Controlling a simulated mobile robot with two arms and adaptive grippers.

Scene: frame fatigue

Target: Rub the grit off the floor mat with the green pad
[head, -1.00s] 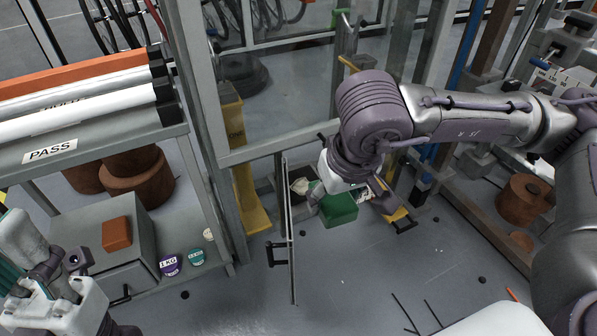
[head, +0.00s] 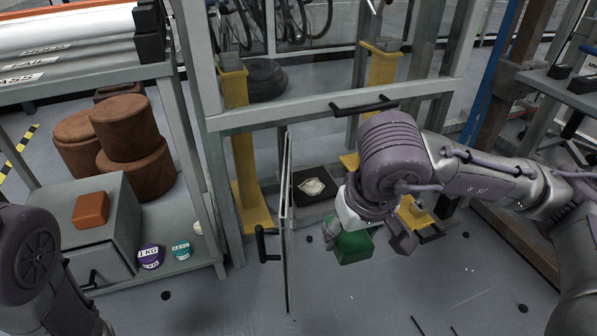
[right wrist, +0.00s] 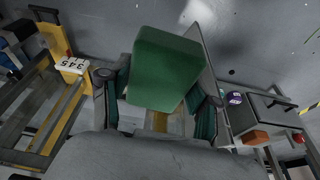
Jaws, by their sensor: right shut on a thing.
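The green pad (head: 353,248) is a thick block. My right gripper (head: 368,232) is shut on it and holds it above the floor, to the right of and nearer than the mat. In the right wrist view the pad (right wrist: 162,70) sits between the two fingers. The floor mat (head: 329,173) is a dark square beyond the pad, inside the frame. A pale patch of grit (head: 312,187) lies on it. The pad is apart from the mat. My left arm shows at the lower left, but its gripper is out of view.
A thin open door panel (head: 286,225) with a black handle (head: 264,245) stands left of the pad. A grey frame bar (head: 270,116) crosses above the mat. Yellow posts (head: 242,160) stand nearby. A shelf (head: 170,270) with weights is at left. The front floor is mostly clear.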

